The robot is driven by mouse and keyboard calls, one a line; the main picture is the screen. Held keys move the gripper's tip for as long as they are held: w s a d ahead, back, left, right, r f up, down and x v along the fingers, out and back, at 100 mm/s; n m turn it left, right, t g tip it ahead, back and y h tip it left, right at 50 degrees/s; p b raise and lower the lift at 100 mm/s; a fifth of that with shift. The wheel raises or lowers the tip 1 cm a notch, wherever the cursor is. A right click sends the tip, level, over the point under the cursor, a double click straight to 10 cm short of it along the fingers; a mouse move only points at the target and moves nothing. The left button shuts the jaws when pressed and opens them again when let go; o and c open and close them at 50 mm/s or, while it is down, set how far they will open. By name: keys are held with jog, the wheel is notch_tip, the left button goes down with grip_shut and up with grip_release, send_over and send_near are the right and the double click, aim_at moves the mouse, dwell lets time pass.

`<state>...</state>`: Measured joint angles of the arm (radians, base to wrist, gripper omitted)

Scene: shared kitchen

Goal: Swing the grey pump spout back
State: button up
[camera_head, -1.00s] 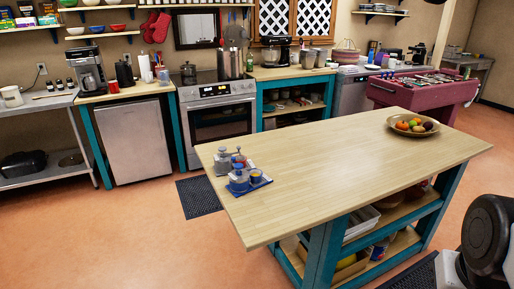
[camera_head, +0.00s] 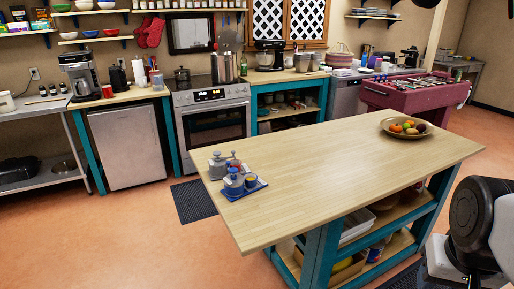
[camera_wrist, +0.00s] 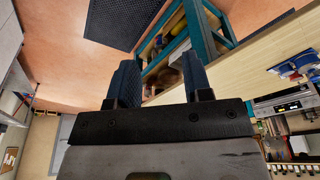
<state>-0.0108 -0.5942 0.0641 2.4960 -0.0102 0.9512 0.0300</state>
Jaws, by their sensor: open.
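A small group of grey-topped pump containers stands at the left end of the wooden island. One at the back left (camera_head: 217,165) looks all grey. One in front (camera_head: 233,184) has a blue body and a grey top, on a blue tray (camera_head: 258,187). The spouts are too small to tell which way they point. The blue tray and containers also show at the right of the wrist view (camera_wrist: 292,66). My gripper (camera_wrist: 161,78) shows in the wrist view with its two dark fingers apart and nothing between them. It is well away from the pumps.
The island top (camera_head: 340,160) is bare between the pumps and a fruit bowl (camera_head: 405,127) at its far right. Shelves under it hold several items. A dark mat (camera_head: 192,200) lies on the floor at left. A stove (camera_head: 213,125) and counters line the back wall.

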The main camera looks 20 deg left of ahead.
jog(key=w+a+r, duration=0.4)
jog(key=w, duration=0.5)
jog(key=w+a+r, duration=0.4)
jog(key=w, duration=0.5)
jog(key=w+a+r+n+g, duration=0.1)
jog(key=w+a, duration=1.2)
jog(key=w, duration=0.4)
jog(key=w+a+f+g, duration=0.1)
jog(key=w+a+f, duration=0.1)
jog(key=w+a, duration=0.55)
jog(key=w+a+f, duration=0.3)
jog(key=w+a, duration=0.2)
jog(key=a, duration=0.6)
jog(key=shift+n+g, duration=0.3)
jog(key=shift+n, duration=0.3)
jog(key=w+a+f, duration=0.2)
jog(key=a+f, duration=0.1)
jog(key=a, duration=0.4)
jog(key=w+a+f, duration=0.2)
jog(key=a+f, duration=0.1)
jog(key=a, duration=0.3)
jog(key=w+a+f, duration=0.2)
jog(key=a+f, duration=0.1)
jog(key=a, duration=0.4)
jog(key=shift+w+a+f, duration=0.2)
jog(key=shift+w+a, duration=0.15)
jog(key=shift+w+a+f, duration=0.1)
jog(key=shift+a+f, duration=0.1)
jog(key=shift+a, duration=0.2)
jog(key=shift+f, duration=0.1)
